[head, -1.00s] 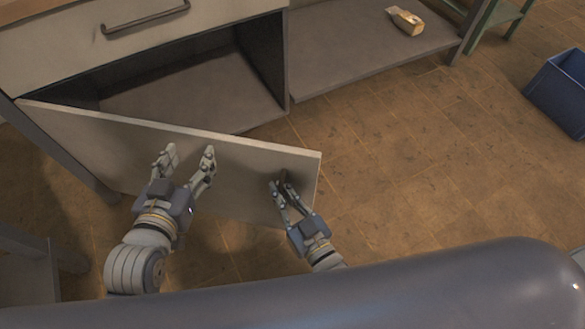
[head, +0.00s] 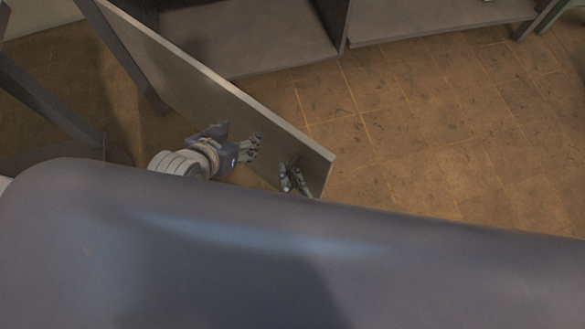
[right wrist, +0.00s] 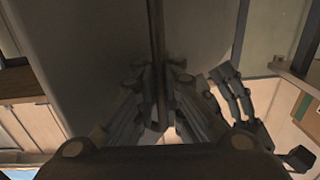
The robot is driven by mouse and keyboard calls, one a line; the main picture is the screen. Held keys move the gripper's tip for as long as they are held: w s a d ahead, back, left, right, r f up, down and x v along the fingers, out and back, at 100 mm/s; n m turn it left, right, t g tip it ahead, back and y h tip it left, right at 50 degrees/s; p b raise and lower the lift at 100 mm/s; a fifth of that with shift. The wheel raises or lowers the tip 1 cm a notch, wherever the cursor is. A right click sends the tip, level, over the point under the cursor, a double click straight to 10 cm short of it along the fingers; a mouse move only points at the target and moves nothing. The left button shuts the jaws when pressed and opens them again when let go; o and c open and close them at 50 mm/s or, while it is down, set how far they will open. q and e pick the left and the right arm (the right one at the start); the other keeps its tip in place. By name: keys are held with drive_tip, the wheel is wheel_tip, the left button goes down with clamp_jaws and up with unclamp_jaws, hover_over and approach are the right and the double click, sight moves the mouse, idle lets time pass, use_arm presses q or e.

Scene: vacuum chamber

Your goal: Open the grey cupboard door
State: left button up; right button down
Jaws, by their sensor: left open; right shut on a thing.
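The grey cupboard door (head: 190,88) stands swung outward in the head view, running from upper left to lower right. My right gripper (head: 292,177) is near its free edge. In the right wrist view my right gripper (right wrist: 160,92) is shut on the door handle (right wrist: 156,35), a thin dark upright bar. My left gripper (head: 241,136) is open and empty, close to the same face of the door, left of my right gripper. It seems to show in the right wrist view (right wrist: 232,92) too. I cannot tell if it touches the door.
The open cupboard (head: 255,42) is at the top, with an open shelf (head: 430,20) to its right. Dark legs of a stand (head: 45,100) are at the left. The brown tiled floor (head: 440,130) right of the door is clear.

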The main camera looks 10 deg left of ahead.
drive_tip(key=shift+d+f, duration=0.2)
drive_tip(key=shift+d, duration=0.05)
drive_tip(key=c, duration=2)
unclamp_jaws()
drive_tip(key=shift+s, duration=0.1)
drive_tip(key=shift+o, duration=0.2)
drive_tip(key=shift+r, duration=0.1)
drive_tip(key=v, duration=1.2)
drive_tip(key=shift+d, duration=0.1)
